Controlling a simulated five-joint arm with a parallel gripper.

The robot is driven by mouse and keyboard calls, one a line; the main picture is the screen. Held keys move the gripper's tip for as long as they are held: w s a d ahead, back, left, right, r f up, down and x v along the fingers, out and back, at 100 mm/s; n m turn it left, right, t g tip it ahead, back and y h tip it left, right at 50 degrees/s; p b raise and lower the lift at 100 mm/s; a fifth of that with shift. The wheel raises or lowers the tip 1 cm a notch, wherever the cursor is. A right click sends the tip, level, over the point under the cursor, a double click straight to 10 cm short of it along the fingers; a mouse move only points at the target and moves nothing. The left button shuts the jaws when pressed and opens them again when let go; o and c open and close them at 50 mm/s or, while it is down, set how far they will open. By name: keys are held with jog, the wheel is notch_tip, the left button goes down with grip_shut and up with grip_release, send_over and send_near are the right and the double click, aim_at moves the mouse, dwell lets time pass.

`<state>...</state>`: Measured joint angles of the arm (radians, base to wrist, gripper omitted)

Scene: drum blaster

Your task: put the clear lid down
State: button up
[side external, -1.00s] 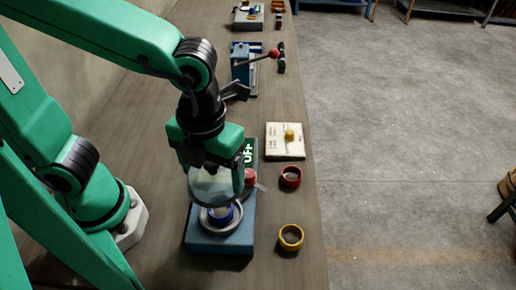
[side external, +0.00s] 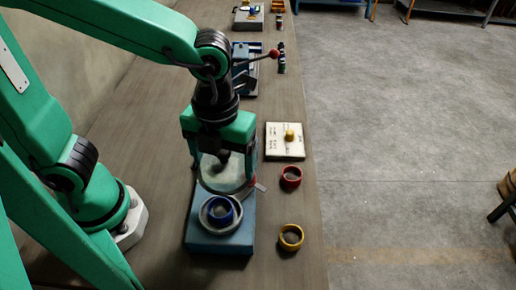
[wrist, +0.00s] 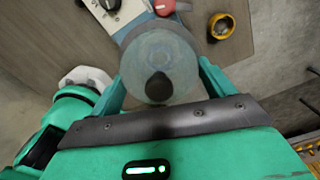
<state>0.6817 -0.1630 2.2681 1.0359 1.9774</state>
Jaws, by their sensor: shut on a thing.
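The clear lid (side external: 224,180), a round see-through disc with a dark knob, hangs below my gripper (side external: 220,158) in the side view. My gripper is shut on it. In the wrist view the lid (wrist: 160,60) sits between the two green fingers, with its dark knob near my gripper (wrist: 160,88). The blue blaster base (side external: 205,240) has a round metal drum (side external: 204,221) at its near end, with a blue ring (side external: 218,215) inside. The lid appears just behind the drum opening, over the base's far part. I cannot tell whether it touches the base.
A red ring (side external: 290,177) and a yellow ring (side external: 291,237) lie on the bench right of the base. A cream panel with a yellow knob (side external: 290,134) is behind them. A lever device with a red ball (side external: 274,54) stands farther back. Bare bench lies left of the base.

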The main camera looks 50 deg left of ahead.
jog(key=w+a+f+n, duration=0.3)
jog(key=w+a+n, duration=0.1)
jog(key=w+a, duration=0.5)
jog(key=w+a+f+n, duration=0.3)
jog(key=w+a+n, duration=0.1)
jog(key=w+a, duration=0.6)
jog(key=shift+a+f, duration=0.3)
jog(key=shift+a, duration=0.65)
jog(key=shift+f, duration=0.15)
jog(key=shift+f, duration=4.9)
jog(key=shift+f, duration=0.1)
jog(key=o, duration=1)
jog(key=shift+c, duration=0.2)
